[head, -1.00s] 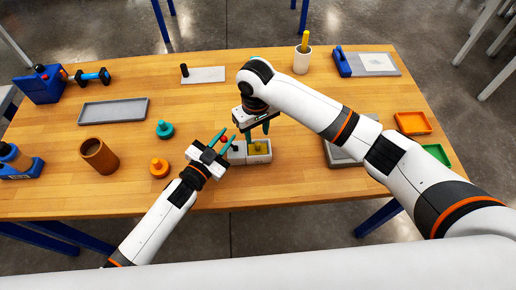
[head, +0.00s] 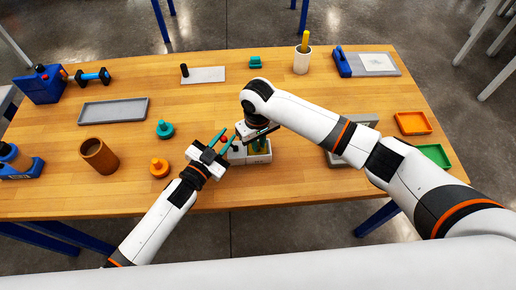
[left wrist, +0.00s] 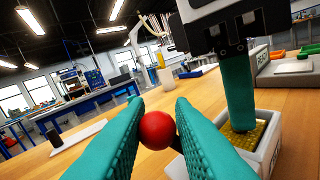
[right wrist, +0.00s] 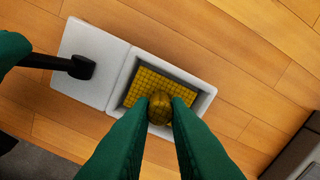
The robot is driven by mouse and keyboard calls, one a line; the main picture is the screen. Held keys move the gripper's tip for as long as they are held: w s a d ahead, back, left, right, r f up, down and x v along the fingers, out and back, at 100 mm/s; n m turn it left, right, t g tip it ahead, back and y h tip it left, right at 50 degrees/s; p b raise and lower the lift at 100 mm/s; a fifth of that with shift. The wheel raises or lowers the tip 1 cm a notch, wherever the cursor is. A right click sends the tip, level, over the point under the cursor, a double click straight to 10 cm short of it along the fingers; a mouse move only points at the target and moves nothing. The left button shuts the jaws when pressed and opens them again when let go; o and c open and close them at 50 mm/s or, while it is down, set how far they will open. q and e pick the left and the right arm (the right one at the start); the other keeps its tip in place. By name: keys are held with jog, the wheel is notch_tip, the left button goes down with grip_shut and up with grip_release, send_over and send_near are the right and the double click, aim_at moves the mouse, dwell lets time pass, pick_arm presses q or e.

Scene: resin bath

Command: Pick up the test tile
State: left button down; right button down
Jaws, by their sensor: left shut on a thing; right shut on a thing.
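The test tile (right wrist: 146,84) is yellow with a grid and a round yellow knob (right wrist: 159,107). It lies inside the open white bath box (right wrist: 207,101), and its gridded face also shows in the left wrist view (left wrist: 243,137). My right gripper (head: 259,149) points down into the box, with its green fingers shut on the knob. My left gripper (head: 224,138) is shut on a red ball (left wrist: 157,130) beside the box. A black rod with a block (right wrist: 81,67) reaches from the flat white plate (right wrist: 88,40) toward my left fingers.
An orange knobbed piece (head: 159,168), a teal one (head: 164,129) and a brown cup (head: 99,156) stand to the left. A grey tray (head: 113,111) lies behind them. Orange (head: 412,123) and green (head: 437,154) trays lie at the right. The wooden table is clear around the box's front.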

pick_arm(q)
jog(key=shift+s+f, duration=0.1)
jog(key=shift+f, duration=0.25)
jog(key=c, duration=1.3)
grip_release()
jog(key=shift+c, duration=0.2)
jog(key=shift+o, duration=0.9)
jog(key=shift+r, duration=0.15)
pick_arm(e)
notch_tip(320, 180, up, 10)
pick_arm(q)
jog(key=v, duration=1.2)
